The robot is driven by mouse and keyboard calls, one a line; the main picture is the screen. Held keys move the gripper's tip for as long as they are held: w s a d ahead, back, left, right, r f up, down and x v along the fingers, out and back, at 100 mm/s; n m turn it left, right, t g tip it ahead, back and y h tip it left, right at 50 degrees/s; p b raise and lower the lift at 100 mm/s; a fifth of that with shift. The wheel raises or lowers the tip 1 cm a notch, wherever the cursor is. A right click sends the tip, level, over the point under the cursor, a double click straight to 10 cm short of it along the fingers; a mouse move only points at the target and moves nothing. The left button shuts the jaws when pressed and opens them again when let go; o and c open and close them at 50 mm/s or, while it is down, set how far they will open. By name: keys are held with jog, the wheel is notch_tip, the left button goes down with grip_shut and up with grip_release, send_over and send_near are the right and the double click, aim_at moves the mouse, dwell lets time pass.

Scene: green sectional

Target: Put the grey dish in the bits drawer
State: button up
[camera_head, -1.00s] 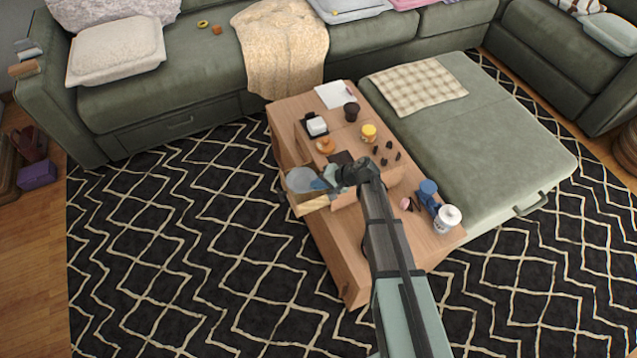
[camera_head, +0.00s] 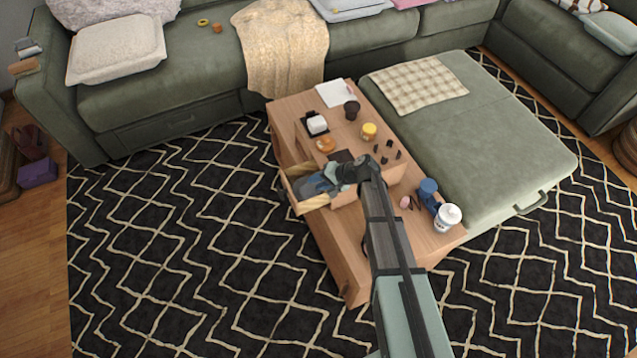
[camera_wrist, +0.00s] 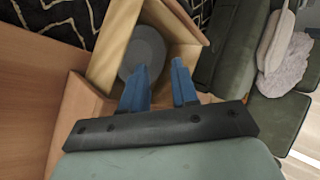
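The grey dish (camera_wrist: 143,52) lies inside the open bits drawer (camera_wrist: 112,48), seen in the wrist view. In the head view the drawer (camera_head: 317,203) sticks out from the left side of the wooden coffee table, and my gripper partly covers the dish. My gripper (camera_wrist: 160,82) has its two blue fingers spread with a gap between them. It is over the drawer, and the left finger overlaps the dish's edge in the wrist view. I cannot tell whether that finger touches the dish.
The coffee table (camera_head: 290,107) holds a black cup (camera_head: 352,110), a yellow jar (camera_head: 368,131), a white tub (camera_head: 447,217), a blue object (camera_head: 428,190) and several small dark pieces. A green ottoman (camera_head: 480,140) stands on its right. Patterned rug lies open at left.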

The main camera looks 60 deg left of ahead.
jog(key=v, duration=1.2)
jog(key=w+d+f+m+t+h, duration=0.15)
jog(key=w+d+f, duration=0.35)
jog(key=d, duration=0.6)
jog(key=w+d+f+m+h, duration=0.15)
jog(key=w+d+f, duration=0.35)
jog(key=d, duration=0.7)
jog(key=w+d+f+m+t, duration=0.1)
jog(key=w+d+f+m, duration=0.15)
jog(key=d+f, duration=0.65)
jog(key=s+d+f+m+h, duration=0.1)
jog(key=s+d, duration=0.1)
jog(key=d, duration=0.9)
jog(key=s+d+f+h, duration=0.1)
jog(key=s+d+f, duration=0.1)
jog(key=d, duration=0.8)
jog(key=s+d+f+m+g+h, duration=0.1)
jog(key=s+d+m+g, duration=0.1)
jog(key=s+d, duration=0.9)
jog(key=d, duration=0.4)
jog(key=shift+s+d+f, duration=0.2)
jog(key=shift+s, duration=0.1)
